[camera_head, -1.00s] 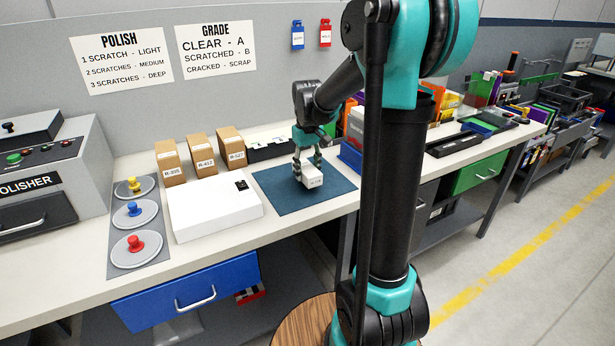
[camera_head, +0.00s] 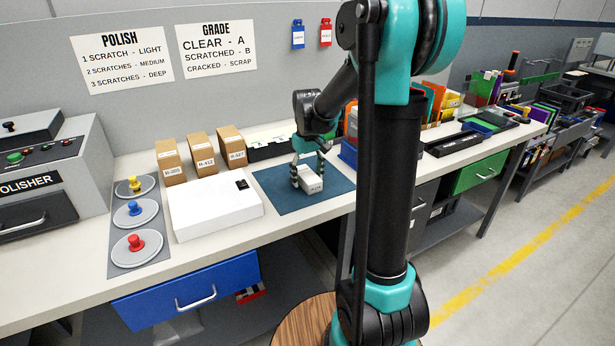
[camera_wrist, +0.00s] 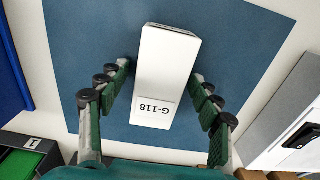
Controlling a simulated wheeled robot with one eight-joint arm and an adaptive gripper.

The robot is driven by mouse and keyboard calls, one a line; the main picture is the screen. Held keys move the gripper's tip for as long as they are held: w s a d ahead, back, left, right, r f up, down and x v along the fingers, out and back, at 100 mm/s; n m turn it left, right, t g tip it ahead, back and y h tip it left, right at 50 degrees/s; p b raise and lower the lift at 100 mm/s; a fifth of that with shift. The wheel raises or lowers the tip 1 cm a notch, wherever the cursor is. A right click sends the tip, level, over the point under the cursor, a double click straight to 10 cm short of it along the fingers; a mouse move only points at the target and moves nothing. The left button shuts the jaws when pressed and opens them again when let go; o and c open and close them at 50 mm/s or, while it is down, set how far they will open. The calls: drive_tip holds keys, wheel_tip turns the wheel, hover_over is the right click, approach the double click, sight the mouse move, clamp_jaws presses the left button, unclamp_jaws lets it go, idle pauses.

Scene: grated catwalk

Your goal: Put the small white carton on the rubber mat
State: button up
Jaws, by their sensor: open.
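The small white carton (camera_head: 312,183) rests on the blue rubber mat (camera_head: 278,192) on the bench. In the wrist view the carton (camera_wrist: 168,62) carries a label reading G-118 and lies on the mat (camera_wrist: 80,40), inside its edges. My gripper (camera_head: 307,177) is over the carton. In the wrist view my gripper (camera_wrist: 160,90) is open, with one green-padded finger on each side of the carton and a visible gap at both sides.
A white box (camera_head: 215,206) with a black switch stands left of the mat. Several brown cartons (camera_head: 201,151) labelled with numbers stand behind it. A black bin (camera_head: 268,149) is behind the mat, and a blue bin (camera_head: 349,152) is to its right.

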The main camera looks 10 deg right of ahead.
sight(308, 174)
drive_tip(key=shift+r, duration=0.1)
wheel_tip(308, 174, up, 12)
idle(0.5)
drive_tip(key=shift+d, duration=0.1)
